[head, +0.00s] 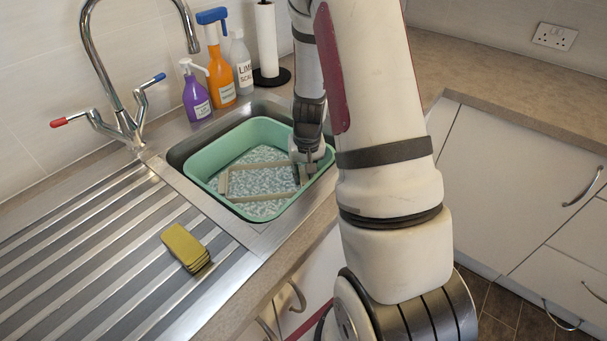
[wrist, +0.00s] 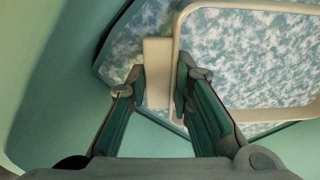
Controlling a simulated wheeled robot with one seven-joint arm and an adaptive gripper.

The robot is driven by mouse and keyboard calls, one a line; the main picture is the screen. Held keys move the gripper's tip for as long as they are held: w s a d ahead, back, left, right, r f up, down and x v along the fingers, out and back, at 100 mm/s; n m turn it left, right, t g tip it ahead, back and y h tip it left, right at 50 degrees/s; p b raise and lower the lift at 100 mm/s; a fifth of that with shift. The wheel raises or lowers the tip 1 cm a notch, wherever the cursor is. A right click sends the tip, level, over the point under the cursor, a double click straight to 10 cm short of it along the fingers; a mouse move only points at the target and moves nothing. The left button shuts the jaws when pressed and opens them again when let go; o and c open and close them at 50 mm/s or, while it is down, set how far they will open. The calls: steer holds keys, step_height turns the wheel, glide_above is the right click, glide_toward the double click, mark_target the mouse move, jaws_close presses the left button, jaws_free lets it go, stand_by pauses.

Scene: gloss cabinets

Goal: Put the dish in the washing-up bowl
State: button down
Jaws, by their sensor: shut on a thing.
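The dish is a shallow rectangle with a beige rim (head: 224,182); in the wrist view its rim (wrist: 250,7) has a flat tab-like handle. The dish is inside the green washing-up bowl (head: 203,168), low down. A blue-white speckled surface shows both inside and outside the dish's rim, so the dish's floor is hard to make out. My gripper (head: 306,172) reaches down into the bowl's right side and is shut on the dish's handle, which lies between its fingers (wrist: 160,82). The bowl wall also shows in the wrist view (wrist: 45,80).
The bowl sits in the steel sink. A tap (head: 127,125) stands behind left. Purple (head: 195,95), orange (head: 217,70) and clear bottles and a paper-towel roll (head: 266,40) stand behind the sink. Sponges (head: 186,247) lie on the ridged drainer.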

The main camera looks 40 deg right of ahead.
steer(key=c, duration=1.4)
jaws_free()
steer(key=shift+f, duration=0.1)
